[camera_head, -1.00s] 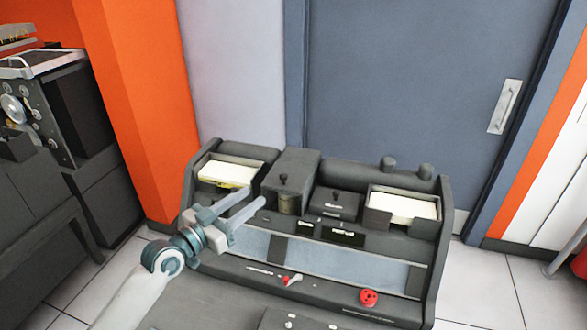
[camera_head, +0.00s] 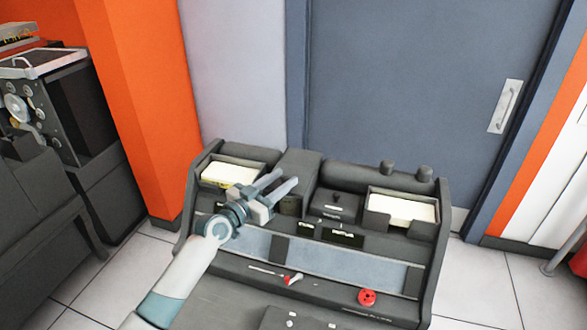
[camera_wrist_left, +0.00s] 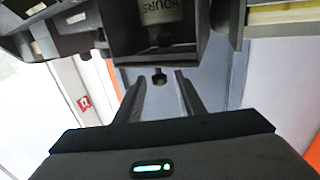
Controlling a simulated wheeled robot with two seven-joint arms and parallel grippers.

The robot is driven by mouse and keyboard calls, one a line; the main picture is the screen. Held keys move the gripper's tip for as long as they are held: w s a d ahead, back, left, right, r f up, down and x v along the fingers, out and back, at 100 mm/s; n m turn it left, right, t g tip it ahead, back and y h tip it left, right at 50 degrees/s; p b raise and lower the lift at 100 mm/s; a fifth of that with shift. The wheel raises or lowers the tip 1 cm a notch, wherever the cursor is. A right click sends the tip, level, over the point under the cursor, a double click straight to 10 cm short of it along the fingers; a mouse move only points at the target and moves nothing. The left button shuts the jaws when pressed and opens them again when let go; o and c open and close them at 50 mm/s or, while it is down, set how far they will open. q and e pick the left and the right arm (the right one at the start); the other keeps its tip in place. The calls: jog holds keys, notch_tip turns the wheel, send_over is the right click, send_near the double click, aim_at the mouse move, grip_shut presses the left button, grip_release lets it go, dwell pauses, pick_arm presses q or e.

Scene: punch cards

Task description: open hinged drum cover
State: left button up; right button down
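The drum cover (camera_head: 303,161) is a dark grey box lid in the middle of the console, and it looks closed. A pale drum with printed lettering (camera_wrist_left: 160,12) shows inside its housing in the left wrist view. The cover's small dark knob (camera_wrist_left: 158,77) appears just beyond and between my left fingertips there, with gaps on both sides. My left gripper (camera_head: 285,182) is open and empty at the front of the cover, and it hides the knob in the head view. It also shows in the left wrist view (camera_wrist_left: 158,82). My right gripper is not in view.
A card tray (camera_head: 232,174) stands left of the cover, and another card tray (camera_head: 402,207) stands at the right. A smaller knobbed box (camera_head: 336,203) is beside the cover. A red knob (camera_head: 367,297) and a small red-tipped lever (camera_head: 293,279) are on the front panel.

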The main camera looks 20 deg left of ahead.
aim_at(294, 172)
pick_arm(q)
jog(key=shift+p+x, duration=0.35)
jog(key=shift+x, duration=2.35)
grip_shut()
